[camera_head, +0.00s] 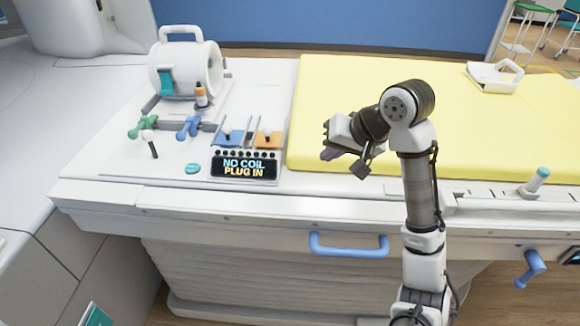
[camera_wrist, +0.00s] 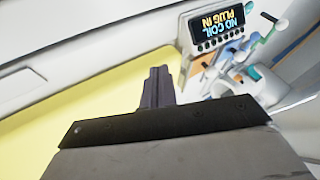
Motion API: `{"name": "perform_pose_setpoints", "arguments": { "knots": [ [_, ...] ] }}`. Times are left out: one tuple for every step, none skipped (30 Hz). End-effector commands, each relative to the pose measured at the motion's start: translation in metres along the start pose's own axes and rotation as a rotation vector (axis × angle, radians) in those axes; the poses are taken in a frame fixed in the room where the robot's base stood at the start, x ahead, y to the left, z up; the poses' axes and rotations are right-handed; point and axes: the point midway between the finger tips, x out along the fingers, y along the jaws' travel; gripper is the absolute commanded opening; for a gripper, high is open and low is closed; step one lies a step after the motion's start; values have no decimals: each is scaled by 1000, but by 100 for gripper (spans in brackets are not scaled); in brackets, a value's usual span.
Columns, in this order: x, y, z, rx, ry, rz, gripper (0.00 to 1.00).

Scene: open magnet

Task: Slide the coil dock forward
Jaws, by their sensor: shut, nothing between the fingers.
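What looks like the coil dock is a white base plate (camera_head: 118,165) at the left of the table, bearing a white ring-shaped coil (camera_head: 183,72) with a top handle. On its front right is a dark display (camera_head: 245,165) reading "NO COIL PLUG IN"; this display also shows upside down in the wrist view (camera_wrist: 217,22). Green (camera_head: 155,127) and blue levers (camera_head: 188,127) stand in front of the coil. My gripper (camera_head: 328,153) is shut and empty, right of the display and above the yellow pad's front edge. Its closed fingers show in the wrist view (camera_wrist: 157,86).
The yellow pad (camera_head: 440,135) covers the table's right part; a white handled piece (camera_head: 495,76) lies on it. A blue rail handle (camera_head: 348,246) and a blue crank (camera_head: 530,268) are on the table's front. A teal-topped knob (camera_head: 535,181) stands at right.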

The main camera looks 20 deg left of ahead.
Motion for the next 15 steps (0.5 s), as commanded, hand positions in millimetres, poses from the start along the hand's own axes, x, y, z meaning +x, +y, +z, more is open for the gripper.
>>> {"name": "perform_pose_setpoints", "arguments": {
  "knots": [
    [0,0,0,-1,1,0,0],
    [0,0,0,-1,1,0,0],
    [0,0,0,-1,1,-1,0],
    [1,0,0,-1,1,-1,0],
    [2,0,0,-1,1,-1,0],
    [3,-1,0,-1,1,-2,0],
    [6,-1,0,-1,1,-2,0],
    [8,-1,0,-1,1,-3,0],
    [13,-1,0,-1,0,-5,0],
    [18,-1,0,-1,0,-4,0],
    [22,-2,0,-2,-1,-5,0],
    [30,-2,1,0,-2,-5,0],
    [35,-1,0,0,-2,-5,0],
    [41,-1,0,1,-1,-4,0],
    [50,-1,0,1,-2,-5,0]
  ]
}}
